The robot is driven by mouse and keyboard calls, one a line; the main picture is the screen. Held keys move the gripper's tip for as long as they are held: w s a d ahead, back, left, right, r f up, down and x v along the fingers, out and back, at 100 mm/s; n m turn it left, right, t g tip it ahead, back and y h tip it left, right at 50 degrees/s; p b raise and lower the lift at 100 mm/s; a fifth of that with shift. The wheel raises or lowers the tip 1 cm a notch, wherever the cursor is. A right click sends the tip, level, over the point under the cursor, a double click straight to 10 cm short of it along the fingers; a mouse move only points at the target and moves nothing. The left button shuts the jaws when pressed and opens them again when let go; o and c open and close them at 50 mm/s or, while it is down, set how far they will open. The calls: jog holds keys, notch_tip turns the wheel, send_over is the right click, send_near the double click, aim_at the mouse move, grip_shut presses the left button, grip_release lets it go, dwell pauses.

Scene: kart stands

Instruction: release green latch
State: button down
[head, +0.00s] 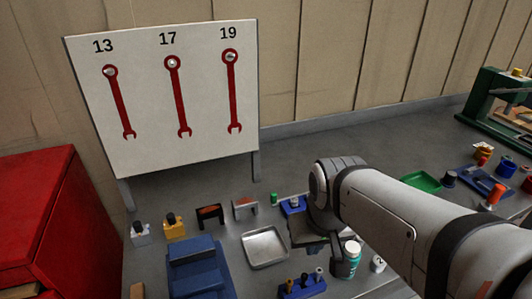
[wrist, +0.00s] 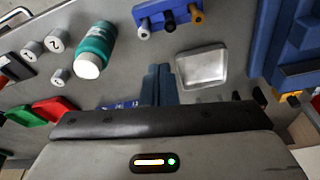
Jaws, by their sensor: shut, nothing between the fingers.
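I cannot pick out a green latch for certain in either view. In the head view a small green piece (head: 274,199) stands beside a blue block (head: 293,205), left of my wrist. A green frame (head: 490,95) stands at the far right edge. In the wrist view a green part (wrist: 22,114) lies at the left, next to a red one (wrist: 54,109). My gripper (wrist: 158,82) points down over the bench with its fingers shut and empty. In the head view my arm mostly hides it.
A metal tray (head: 264,247), a teal bottle (head: 346,259) and a blue holder (head: 302,287) stand close around my gripper. A green tray (head: 421,181) lies right of my arm. A red cabinet (head: 60,215) and a wrench board (head: 150,110) bound the left and back.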

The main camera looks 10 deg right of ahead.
jog(key=m, duration=0.1)
jog(key=m+y+p, duration=0.2)
jog(key=m+y, duration=0.7)
jog(key=m, duration=1.1)
send_near(287, 203)
notch_tip(287, 203, up, 4)
jog(key=shift+w+r, duration=0.1)
jog(key=shift+w, duration=0.1)
jog(key=x, duration=1)
jog(key=shift+s, duration=0.1)
